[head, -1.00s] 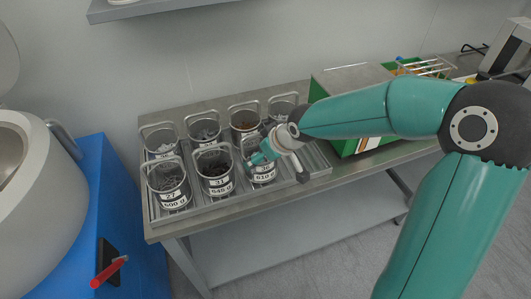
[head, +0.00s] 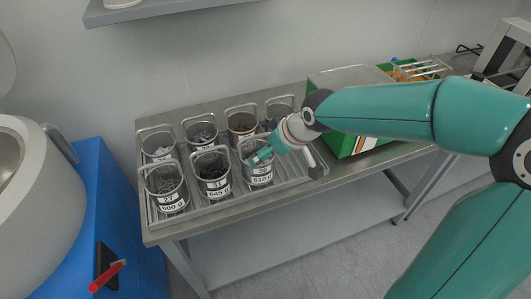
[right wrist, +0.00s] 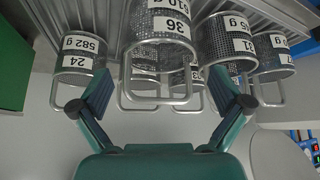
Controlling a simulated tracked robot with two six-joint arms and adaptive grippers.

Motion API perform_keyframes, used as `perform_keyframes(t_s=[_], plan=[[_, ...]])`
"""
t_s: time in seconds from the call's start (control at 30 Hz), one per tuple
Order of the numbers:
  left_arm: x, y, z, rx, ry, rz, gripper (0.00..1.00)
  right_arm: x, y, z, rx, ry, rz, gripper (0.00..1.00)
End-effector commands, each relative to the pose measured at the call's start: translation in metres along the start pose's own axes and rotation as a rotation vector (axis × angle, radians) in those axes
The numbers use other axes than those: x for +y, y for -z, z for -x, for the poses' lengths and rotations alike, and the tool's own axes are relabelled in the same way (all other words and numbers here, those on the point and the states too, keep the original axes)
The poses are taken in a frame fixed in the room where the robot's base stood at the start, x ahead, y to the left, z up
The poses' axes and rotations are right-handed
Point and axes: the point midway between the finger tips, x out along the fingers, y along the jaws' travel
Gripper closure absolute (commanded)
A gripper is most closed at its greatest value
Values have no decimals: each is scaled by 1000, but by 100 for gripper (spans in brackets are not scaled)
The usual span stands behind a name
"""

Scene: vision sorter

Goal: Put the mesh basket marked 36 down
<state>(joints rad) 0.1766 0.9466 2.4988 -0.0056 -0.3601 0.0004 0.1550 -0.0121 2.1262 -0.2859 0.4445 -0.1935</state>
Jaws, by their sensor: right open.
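The mesh basket marked 36 (head: 259,178) stands in the front row of the grey tray (head: 220,209), at its right end. It holds some contents that I cannot make out. In the right wrist view the same basket (right wrist: 158,30) shows its labels upside down, with its wire handle towards me. My right gripper (head: 262,154) is at the rim and handle of this basket and partly hides it. In the right wrist view my right gripper (right wrist: 160,88) is open, its two pads apart on either side of the handle. My left gripper is not in view.
Several other mesh baskets stand close by in the tray, including those marked 31 (head: 212,180) and 27 (head: 168,190). A basket marked 24 (right wrist: 83,62) shows in the right wrist view. A green and grey box (head: 345,85) stands right of the tray.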

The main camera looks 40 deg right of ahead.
Motion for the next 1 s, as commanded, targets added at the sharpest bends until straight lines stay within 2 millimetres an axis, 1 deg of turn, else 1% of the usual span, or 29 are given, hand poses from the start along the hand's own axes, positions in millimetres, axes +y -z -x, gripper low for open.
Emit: perform_keyframes(t_s=[0.03, 0.1, 0.2, 0.33, 0.5, 1.0], plan=[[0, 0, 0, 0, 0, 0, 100, 0, 2, 12, 6, -2, 1, 0], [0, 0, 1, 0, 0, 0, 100, 0, 1, 25, 5, -1, 0, 0], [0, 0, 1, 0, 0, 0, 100, 0, 1, 40, 4, -2, 1, 0], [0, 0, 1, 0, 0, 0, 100, 0, 1, 51, 2, -1, 0, 0], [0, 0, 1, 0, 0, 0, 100, 0, 0, 55, 0, 0, 0, 0], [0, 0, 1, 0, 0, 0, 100, 0, 0, 55, 0, -1, -1, 0]])
